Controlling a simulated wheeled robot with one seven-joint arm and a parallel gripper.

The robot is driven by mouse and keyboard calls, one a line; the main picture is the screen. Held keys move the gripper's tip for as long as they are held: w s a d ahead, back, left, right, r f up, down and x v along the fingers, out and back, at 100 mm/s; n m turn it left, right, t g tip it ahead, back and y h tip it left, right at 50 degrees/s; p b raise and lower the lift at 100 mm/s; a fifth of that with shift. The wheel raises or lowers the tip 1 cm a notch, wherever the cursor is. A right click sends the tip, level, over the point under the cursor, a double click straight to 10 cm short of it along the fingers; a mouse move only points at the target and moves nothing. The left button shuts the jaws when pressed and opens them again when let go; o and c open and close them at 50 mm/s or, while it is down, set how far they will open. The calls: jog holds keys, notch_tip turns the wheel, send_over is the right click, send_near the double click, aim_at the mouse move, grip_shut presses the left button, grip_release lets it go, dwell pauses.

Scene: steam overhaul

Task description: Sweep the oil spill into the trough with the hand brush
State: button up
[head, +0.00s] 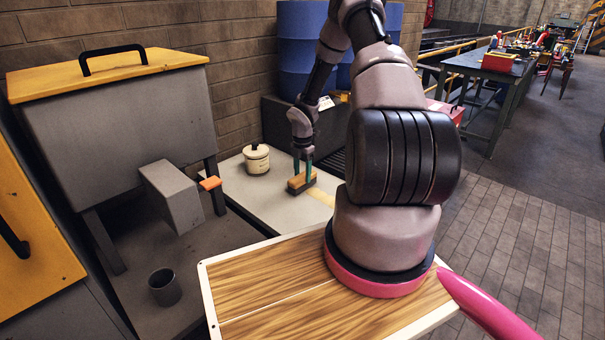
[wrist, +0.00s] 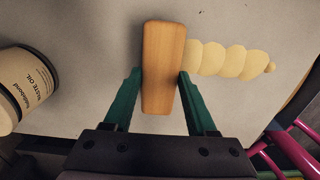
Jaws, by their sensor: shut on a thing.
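My gripper (head: 302,168) is shut on the hand brush (head: 300,183), with its green fingers on both sides of the wooden block. The brush is low at the pale slab (head: 237,182); whether its bristles touch the surface is hidden. In the wrist view the brush block (wrist: 163,70) lies between my gripper's fingers (wrist: 160,90). I cannot clearly identify the trough.
A grey machine with a yellow lid (head: 120,110) stands at left. Blue drums (head: 300,50) stand behind. A grey cup (head: 165,287) is lower left.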

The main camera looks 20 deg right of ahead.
jog(key=shift+f, duration=0.4)
jog(key=shift+s, duration=0.1)
jog(key=shift+s+d+r, duration=0.1)
jog(key=shift+s+d, duration=0.2)
jog(key=shift+s, duration=0.35)
jog(key=shift+s+d+r, duration=0.1)
jog(key=shift+s+d, duration=0.15)
jog(key=shift+s, duration=0.35)
jog(key=shift+s+d+f, duration=0.1)
jog(key=shift+s+d, duration=0.3)
jog(key=shift+s, duration=0.6)
jog(key=shift+s+d+f, duration=0.1)
jog(key=shift+s+d, duration=0.25)
jog(key=shift+s, duration=0.65)
jog(key=shift+s+d+f, duration=0.1)
jog(key=shift+s+d, duration=0.3)
jog(key=shift+s, duration=0.6)
